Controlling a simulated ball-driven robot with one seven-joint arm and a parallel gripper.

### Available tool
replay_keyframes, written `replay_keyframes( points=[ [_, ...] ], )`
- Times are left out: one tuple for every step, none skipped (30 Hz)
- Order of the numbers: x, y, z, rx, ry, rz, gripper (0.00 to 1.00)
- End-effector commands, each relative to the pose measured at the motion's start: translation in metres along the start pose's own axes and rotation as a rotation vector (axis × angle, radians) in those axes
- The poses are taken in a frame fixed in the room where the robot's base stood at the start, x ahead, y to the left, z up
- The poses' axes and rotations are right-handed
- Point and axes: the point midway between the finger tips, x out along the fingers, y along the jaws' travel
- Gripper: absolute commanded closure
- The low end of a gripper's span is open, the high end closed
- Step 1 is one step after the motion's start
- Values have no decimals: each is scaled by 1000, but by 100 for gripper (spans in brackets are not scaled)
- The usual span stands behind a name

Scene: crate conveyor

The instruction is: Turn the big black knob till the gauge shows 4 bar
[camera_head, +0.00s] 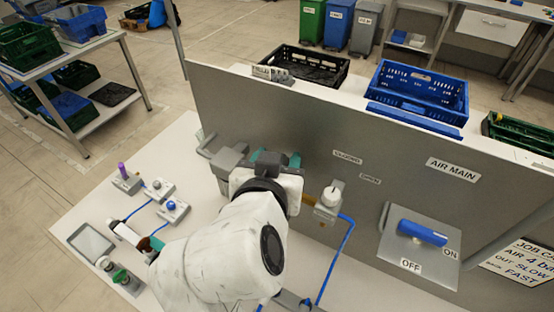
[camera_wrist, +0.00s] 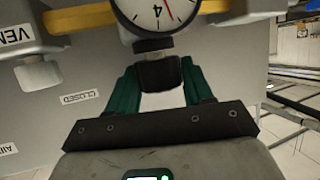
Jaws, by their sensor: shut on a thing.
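The big black knob (camera_wrist: 160,72) sits right below the gauge (camera_wrist: 158,14) in the wrist view. My gripper (camera_wrist: 158,66) has its two teal fingers shut on the knob, one on each side. The gauge is cut off by the top edge of the wrist view. A figure 4 and part of a red needle show on its dial, the needle just right of the 4; I cannot read the exact pressure. In the head view my gripper (camera_head: 275,158) is at the grey panel, and my arm hides the gauge face and most of the knob.
A white vent knob (camera_head: 331,196) is right of my gripper, with a blue hose below. Farther right a blue lever (camera_head: 422,232) on the air main plate points toward ON. A job card (camera_head: 520,262) reads air 4 bar. Small fittings (camera_head: 160,190) stand on the bench at left.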

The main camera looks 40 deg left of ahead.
Motion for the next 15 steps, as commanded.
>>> replay_keyframes(
  points=[
    [0,-1,0,4,0,12,79],
    [0,-1,0,7,1,20,79],
    [0,-1,0,12,0,28,79],
    [0,-1,0,14,0,33,79],
    [0,0,0,16,-1,38,79],
    [0,0,0,17,-1,43,79],
    [0,0,0,18,-1,46,79],
    [0,0,0,19,-1,48,79],
    [0,0,0,20,-2,50,79],
    [0,0,0,20,-2,50,79],
    [0,0,0,21,-2,51,79],
    [0,0,0,21,-2,51,79],
    [0,0,0,21,-2,51,79],
    [0,0,0,21,-2,51,79],
    [0,0,0,21,-2,51,79]
  ],
)
